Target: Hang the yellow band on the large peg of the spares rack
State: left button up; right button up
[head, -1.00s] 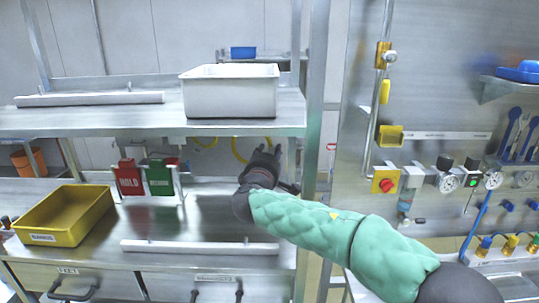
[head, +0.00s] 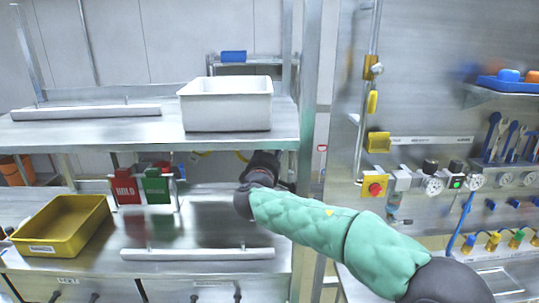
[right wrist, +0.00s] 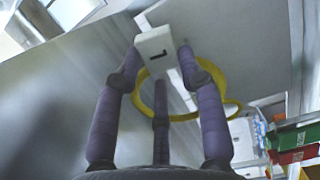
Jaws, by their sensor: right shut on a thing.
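My right gripper (head: 268,158) reaches under the upper shelf in the head view, its fingers mostly hidden by its wrist. In the right wrist view its purple fingers (right wrist: 158,70) are closed in around the yellow band (right wrist: 184,117), which loops behind them. A bit of yellow (head: 241,156) shows beside the hand in the head view. A white block marked "L" (right wrist: 155,42) is at the fingertips, with a white bar behind it. It looks like the large peg's label; whether the band is around the peg I cannot tell. My left gripper is out of view.
The steel upper shelf (head: 80,131) carries a white bin (head: 226,112). A steel post (head: 306,120) stands close to my right arm. The lower counter is mostly clear.

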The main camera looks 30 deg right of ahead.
jog(key=shift+w+d+f+p, duration=0.1)
jog(key=shift+w+d+p, duration=0.25)
jog(key=shift+w, duration=0.3)
jog(key=shift+w+a+p+x, duration=0.8)
jog(key=shift+p+x, duration=3.7)
jog(key=shift+x, duration=1.1)
notch_tip(320, 180, down, 4)
jog(key=b, duration=0.6)
jog(key=shift+w+f, duration=0.1)
jog(key=shift+f, duration=0.1)
jog(key=o, duration=1.2)
